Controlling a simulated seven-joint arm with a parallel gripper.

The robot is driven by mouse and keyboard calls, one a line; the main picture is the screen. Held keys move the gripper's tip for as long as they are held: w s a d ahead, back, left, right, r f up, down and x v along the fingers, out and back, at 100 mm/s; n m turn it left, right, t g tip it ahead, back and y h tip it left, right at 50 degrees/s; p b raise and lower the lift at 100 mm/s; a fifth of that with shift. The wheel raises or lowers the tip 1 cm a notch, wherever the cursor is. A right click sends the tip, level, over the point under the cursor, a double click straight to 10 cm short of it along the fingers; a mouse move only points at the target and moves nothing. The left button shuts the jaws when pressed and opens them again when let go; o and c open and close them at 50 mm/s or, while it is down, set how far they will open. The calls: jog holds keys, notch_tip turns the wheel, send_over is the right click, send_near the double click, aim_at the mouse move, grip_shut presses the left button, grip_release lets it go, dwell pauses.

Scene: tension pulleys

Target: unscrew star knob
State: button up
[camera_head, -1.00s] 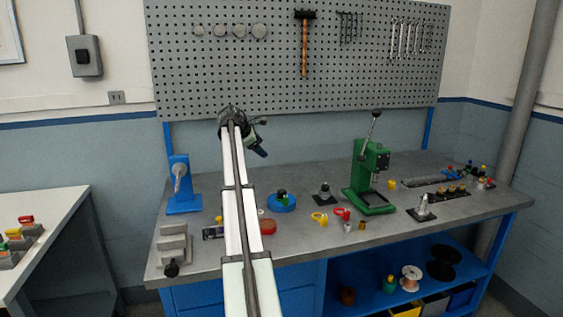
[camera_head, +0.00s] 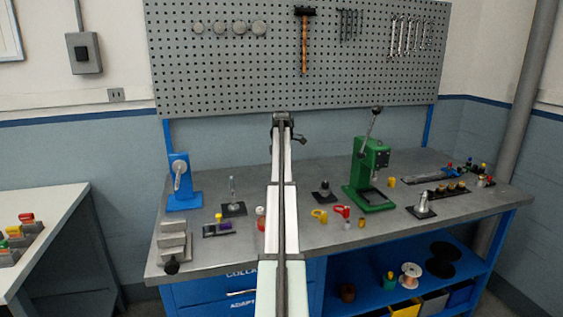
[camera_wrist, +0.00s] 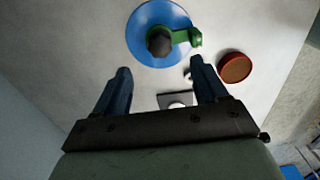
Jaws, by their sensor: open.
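In the wrist view a dark knob (camera_wrist: 159,41), perhaps the star knob, sits on a green arm-like part (camera_wrist: 186,37) over a round blue base (camera_wrist: 144,18). Its lobes are too small to make out. My gripper (camera_wrist: 161,68) is open and empty, its two dark blue fingers spread apart. In this picture the knob lies ahead of the fingertips, between their lines, and apart from them. In the head view my arm hides the blue base and the knob, and the fingers cannot be made out.
A red-brown round dish (camera_wrist: 235,68) lies right of the blue base. A dark plate with a pale round top (camera_wrist: 178,99) shows between the fingers. On the grey bench (camera_head: 330,250) stand a green press (camera_head: 368,165), a blue stand (camera_head: 181,190) and a post on a black plate (camera_head: 233,208).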

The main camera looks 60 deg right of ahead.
notch_tip(320, 180, down, 9)
jog(key=shift+f, duration=0.15)
dwell(0.4)
jog(key=c, duration=1.1)
jog(key=n, duration=0.5)
jog(key=shift+n, duration=0.4)
jog(key=shift+c, duration=0.2)
jog(key=n, duration=0.5)
jog(key=shift+n, duration=0.4)
jog(key=o, duration=1.1)
